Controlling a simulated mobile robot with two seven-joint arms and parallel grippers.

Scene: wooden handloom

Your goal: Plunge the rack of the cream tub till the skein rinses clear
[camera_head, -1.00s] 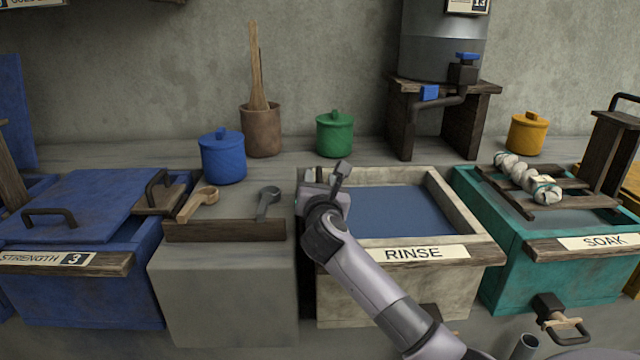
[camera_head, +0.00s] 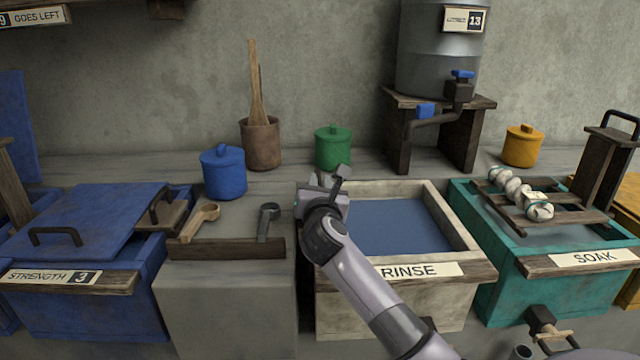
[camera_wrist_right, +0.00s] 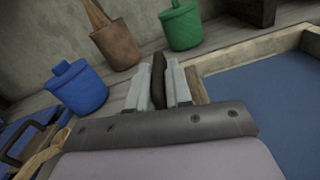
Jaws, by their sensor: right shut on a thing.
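The cream tub (camera_head: 473,270), labelled RINSE, stands right of centre in the head view and holds dark blue liquid (camera_head: 395,226). Its rim also shows in the wrist view (camera_wrist_right: 250,50). My right gripper (camera_wrist_right: 159,80) is at the tub's back left corner, shut on a dark brown upright piece (camera_wrist_right: 158,66), which looks like the rack's handle. The rest of that rack is not visible. A pale, banded skein-like bundle (camera_head: 514,187) lies on the slatted rack (camera_head: 553,208) over the teal tub (camera_head: 500,275), labelled SOAK. No skein shows in the cream tub. My left gripper is out of view.
A blue lidded tub (camera_head: 90,220) stands at left. A grey block with a tray (camera_head: 225,250) of scoops stands beside the cream tub. Blue (camera_head: 223,175), green (camera_head: 333,150) and yellow (camera_head: 522,148) pots line the back ledge. A tank (camera_head: 440,50) stands behind.

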